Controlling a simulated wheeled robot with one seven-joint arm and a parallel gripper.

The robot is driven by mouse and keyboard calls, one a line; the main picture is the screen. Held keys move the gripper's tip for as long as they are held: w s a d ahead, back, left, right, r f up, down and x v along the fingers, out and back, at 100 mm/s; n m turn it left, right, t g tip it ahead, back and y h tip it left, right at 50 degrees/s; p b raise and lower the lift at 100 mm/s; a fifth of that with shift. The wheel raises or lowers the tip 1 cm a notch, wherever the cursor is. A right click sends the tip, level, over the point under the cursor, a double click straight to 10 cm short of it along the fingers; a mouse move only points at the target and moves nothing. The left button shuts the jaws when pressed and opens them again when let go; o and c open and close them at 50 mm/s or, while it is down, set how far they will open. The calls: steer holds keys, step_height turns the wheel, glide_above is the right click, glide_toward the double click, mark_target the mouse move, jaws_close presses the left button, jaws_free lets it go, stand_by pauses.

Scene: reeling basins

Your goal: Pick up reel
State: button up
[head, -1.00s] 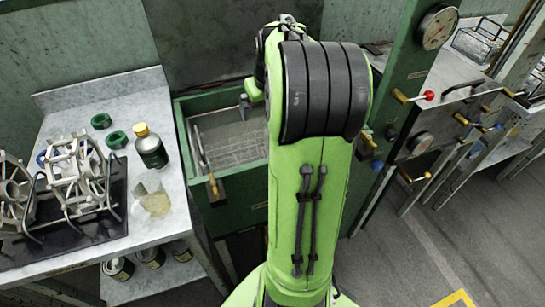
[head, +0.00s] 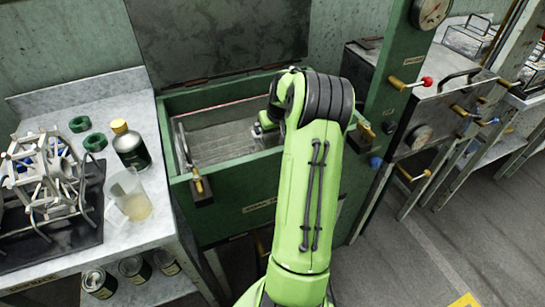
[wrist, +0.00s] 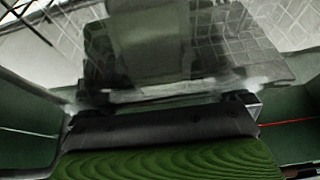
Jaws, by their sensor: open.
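A reel (head: 50,172), a pale open frame of struts with dark curved wire legs, stands on a black tray (head: 85,233) at the left in the head view.
The grey table (head: 150,185) also holds green rings (head: 95,141), a dark bottle with yellow cap (head: 130,147) and a clear beaker (head: 130,195). Cans (head: 98,281) stand below. A green post (head: 395,85) with gauge and levers rises on the right. Grey floor is clear at right.

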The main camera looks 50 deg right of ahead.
steer(key=shift+x, duration=0.95)
steer(key=shift+r, duration=0.1)
steer(key=shift+c, duration=0.8)
steer(key=c, duration=1)
